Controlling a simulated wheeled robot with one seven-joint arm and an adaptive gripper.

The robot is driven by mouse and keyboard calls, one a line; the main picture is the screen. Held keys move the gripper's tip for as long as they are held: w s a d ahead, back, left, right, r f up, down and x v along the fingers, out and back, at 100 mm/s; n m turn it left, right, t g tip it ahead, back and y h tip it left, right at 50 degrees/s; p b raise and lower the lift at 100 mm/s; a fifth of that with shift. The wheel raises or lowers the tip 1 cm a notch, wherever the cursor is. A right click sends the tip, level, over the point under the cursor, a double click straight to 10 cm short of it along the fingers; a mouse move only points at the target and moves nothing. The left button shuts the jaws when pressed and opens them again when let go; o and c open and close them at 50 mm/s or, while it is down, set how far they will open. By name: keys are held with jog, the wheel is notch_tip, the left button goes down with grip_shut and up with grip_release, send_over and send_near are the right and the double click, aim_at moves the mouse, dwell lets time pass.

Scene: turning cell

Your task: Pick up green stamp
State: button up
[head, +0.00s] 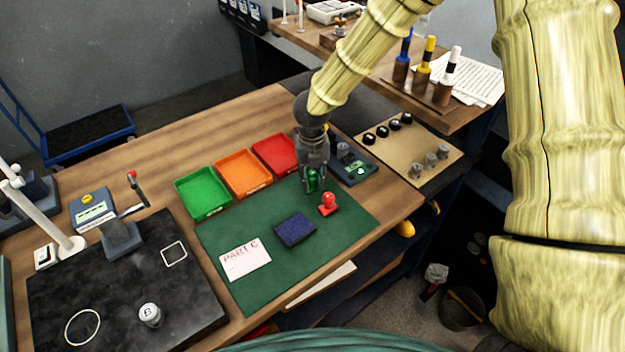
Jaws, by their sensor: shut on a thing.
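The green stamp (312,183) is between the fingers of my gripper (314,186), near the back right of the green mat (350,222). My gripper points down and is shut on the stamp. The fingers hide part of the stamp, and I cannot tell whether its base touches the mat. A red stamp (328,204) stands upright on the mat just in front and to the right of my gripper.
A dark blue pad (295,230) and a "PART C" card (245,260) lie on the mat. Green (203,193), orange (243,173) and red (275,153) trays line its back edge. A dark holder (355,170) sits right of my gripper. The mat's front right is clear.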

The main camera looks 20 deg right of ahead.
aim_at(312, 173)
notch_tip(312, 173, up, 10)
jog(key=b, duration=0.2)
jog(key=shift+f+b, duration=0.1)
jog(key=shift+b, duration=0.25)
grip_shut()
